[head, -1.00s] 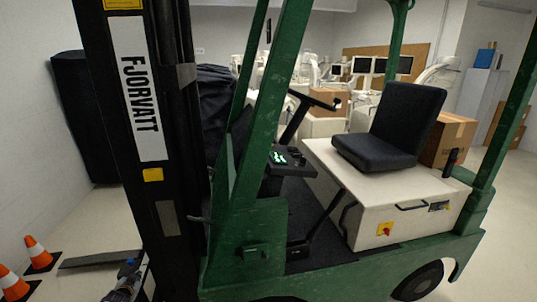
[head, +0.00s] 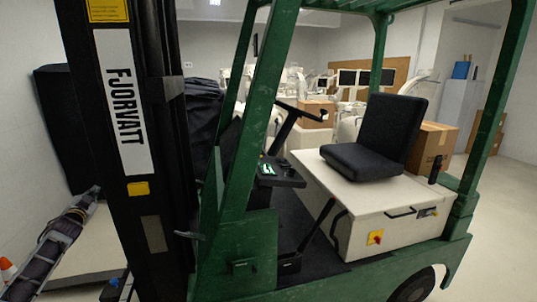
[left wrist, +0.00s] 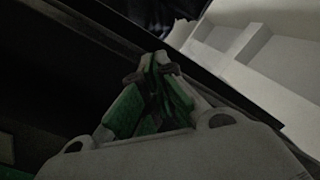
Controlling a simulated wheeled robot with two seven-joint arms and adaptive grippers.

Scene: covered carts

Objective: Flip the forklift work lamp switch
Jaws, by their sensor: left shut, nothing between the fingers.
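The forklift (head: 262,130) has a green frame and a black mast on its left. A dark console (head: 278,175) with small green-lit parts sits below the steering wheel; which part is the lamp switch is too small to tell. A red knob on a yellow plate (head: 376,237) is on the white seat base. My left gripper (head: 93,193) is at the left, apart from the console, with the mast between them in the picture. In the left wrist view its green-padded fingers (left wrist: 158,62) are shut and empty. My right gripper does not show.
The black mast (head: 130,150) and green front post (head: 250,110) stand left of the console. A black seat (head: 375,140) is on the white base (head: 400,205). An orange cone (head: 7,268) is at the lower left.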

